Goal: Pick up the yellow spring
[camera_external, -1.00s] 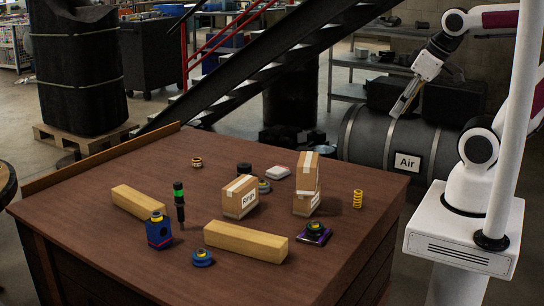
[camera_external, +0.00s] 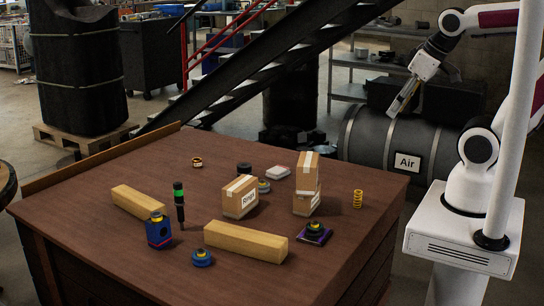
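The yellow spring (camera_external: 358,199) stands upright on the brown table (camera_external: 110,210), near its right side, to the right of the stacked cardboard boxes. Nothing covers it. My gripper (camera_external: 397,108) hangs in the air above and to the right of the spring, in front of the grey air tank in the picture. It points down and left and is well apart from the spring. The fingers are small and seen from the side, so I cannot tell whether they are open or shut. I see nothing held in them.
Two stacked cardboard boxes (camera_external: 307,184) stand left of the spring, and another box (camera_external: 240,197) is further left. A wooden beam (camera_external: 245,241) and a purple-based part (camera_external: 314,233) lie nearer the front. The table around the spring is clear.

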